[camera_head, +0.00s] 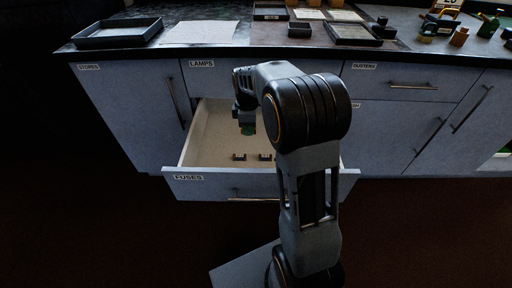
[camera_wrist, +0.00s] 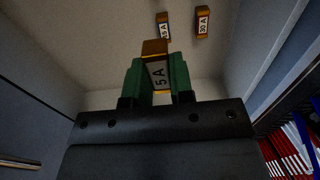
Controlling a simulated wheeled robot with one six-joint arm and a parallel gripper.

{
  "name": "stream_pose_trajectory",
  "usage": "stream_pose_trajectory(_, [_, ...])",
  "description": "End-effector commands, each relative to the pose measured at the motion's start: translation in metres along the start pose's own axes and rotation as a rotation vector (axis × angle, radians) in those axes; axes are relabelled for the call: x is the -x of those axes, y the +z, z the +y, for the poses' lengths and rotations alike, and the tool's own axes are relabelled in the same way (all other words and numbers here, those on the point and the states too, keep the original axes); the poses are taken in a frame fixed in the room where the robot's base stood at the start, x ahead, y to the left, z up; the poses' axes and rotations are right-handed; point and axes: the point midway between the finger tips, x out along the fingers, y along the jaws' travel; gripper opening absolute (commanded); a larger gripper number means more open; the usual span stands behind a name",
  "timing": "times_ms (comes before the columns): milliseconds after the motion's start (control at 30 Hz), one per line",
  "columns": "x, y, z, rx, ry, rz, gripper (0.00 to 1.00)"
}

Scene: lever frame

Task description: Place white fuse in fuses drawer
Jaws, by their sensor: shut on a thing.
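The drawer labelled FUSES (camera_head: 186,178) is pulled open below the worktop, with a pale interior. My gripper (camera_head: 247,128) is over its inside, pointing down. In the wrist view my gripper (camera_wrist: 157,82) has green fingers shut on a fuse (camera_wrist: 157,70) with a pale face marked "5 A" and an orange-brown end. The held fuse is above the drawer floor (camera_wrist: 100,60). In the head view my gripper and arm hide most of it. I cannot tell its body colour clearly.
Two fuses with white labels (camera_wrist: 163,25) (camera_wrist: 202,22) lie apart on the drawer floor; they also show in the head view (camera_head: 239,156) (camera_head: 265,156). The drawer's left part is bare. Trays (camera_head: 118,33) and other items stand on the worktop above.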

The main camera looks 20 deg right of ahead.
Motion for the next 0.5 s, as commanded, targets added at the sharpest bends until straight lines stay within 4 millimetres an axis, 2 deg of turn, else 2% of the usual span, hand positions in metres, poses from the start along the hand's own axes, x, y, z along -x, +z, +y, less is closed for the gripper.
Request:
stream_pose_trajectory(33, [-0.01,-0.001,-0.001,-0.001,0.0,0.0,0.0])
stream_pose_trajectory(167, [-0.022,0.009,-0.003,-0.008,-0.001,0.0,0.0])
stream_pose_trajectory(267, [-0.033,0.029,-0.004,-0.012,0.0,0.0,0.0])
stream_pose_trajectory(500, [-0.06,0.089,-0.007,-0.012,-0.001,0.0,0.0])
